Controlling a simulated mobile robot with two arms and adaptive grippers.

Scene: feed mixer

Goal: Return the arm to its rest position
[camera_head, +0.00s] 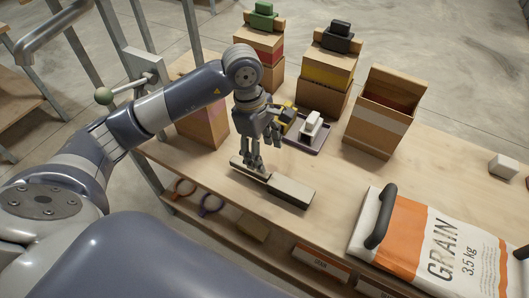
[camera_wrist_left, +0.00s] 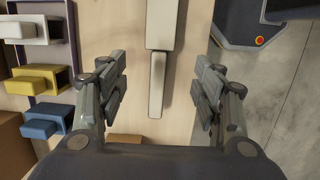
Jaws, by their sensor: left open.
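My left gripper (camera_head: 256,165) hangs fingers-down over the wooden bench in the head view, with my left arm reaching in from the left. In the left wrist view its two fingers (camera_wrist_left: 161,85) are wide apart with nothing gripped. Between and below them lies a pale bar-shaped tool, its narrow handle (camera_wrist_left: 158,85) under the gap and its wider block (camera_wrist_left: 161,22) beyond. In the head view this block (camera_head: 291,191) rests on the bench near the front edge; the fingers partly hide the handle. Whether the fingertips touch the handle I cannot tell. My right gripper is out of view.
A small tray (camera_head: 318,148) with a white block (camera_head: 312,124) and a yellow block (camera_head: 287,115) stands just behind the gripper. Cardboard boxes (camera_head: 258,47) and an open box (camera_head: 378,128) stand behind. A grain bag (camera_head: 440,240) lies at right. Metal posts (camera_head: 197,35) rise near my arm.

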